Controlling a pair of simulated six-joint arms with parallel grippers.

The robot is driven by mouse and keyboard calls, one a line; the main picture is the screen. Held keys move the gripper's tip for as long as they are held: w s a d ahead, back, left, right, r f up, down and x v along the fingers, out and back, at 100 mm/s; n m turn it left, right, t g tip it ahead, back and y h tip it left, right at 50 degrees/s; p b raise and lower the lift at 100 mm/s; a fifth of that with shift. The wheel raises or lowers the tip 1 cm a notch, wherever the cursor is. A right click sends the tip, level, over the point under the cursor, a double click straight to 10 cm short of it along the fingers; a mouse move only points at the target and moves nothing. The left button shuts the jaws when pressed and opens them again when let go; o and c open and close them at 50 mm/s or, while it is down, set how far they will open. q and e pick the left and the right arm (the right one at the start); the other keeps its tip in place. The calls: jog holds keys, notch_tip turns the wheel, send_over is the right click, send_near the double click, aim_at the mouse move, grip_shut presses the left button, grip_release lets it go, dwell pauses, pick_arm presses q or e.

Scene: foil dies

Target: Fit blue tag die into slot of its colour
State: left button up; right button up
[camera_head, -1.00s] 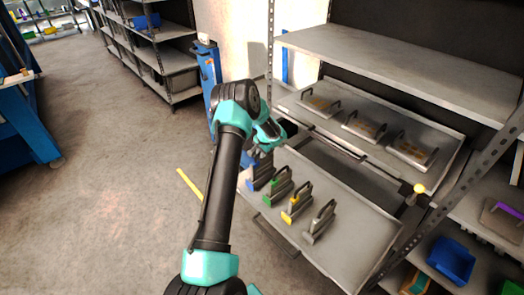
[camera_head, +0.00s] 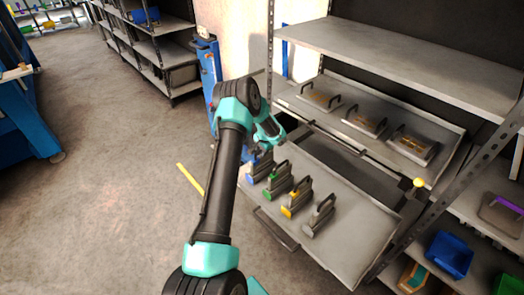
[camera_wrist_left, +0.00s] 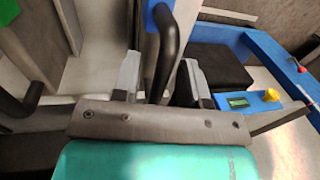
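The blue tag die (camera_head: 259,168) stands at the left end of a row on the lower pull-out tray (camera_head: 345,255), partly hidden behind my left gripper (camera_head: 262,155). In the left wrist view, the die's blue part (camera_wrist_left: 160,14) and black bar handle (camera_wrist_left: 165,50) lie between the two fingertips. My left gripper (camera_wrist_left: 158,78) is open around the handle, with a gap at the left finger; contact on the right is unclear. I cannot make out a blue slot. My right gripper is not in view.
Green (camera_head: 278,180), yellow (camera_head: 296,200) and grey (camera_head: 319,216) dies stand alongside on the tray. Flat handled plates lie on the upper tray (camera_head: 375,110). A shelf (camera_head: 400,60) hangs above, and a perforated post (camera_head: 450,195) stands at right. A blue bin (camera_head: 450,256) sits lower right.

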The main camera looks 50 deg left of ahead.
pick_arm(q)
notch_tip(320, 180, up, 12)
jog(key=d, duration=0.2)
jog(key=shift+d, duration=0.2)
dwell(0.4)
dwell(0.5)
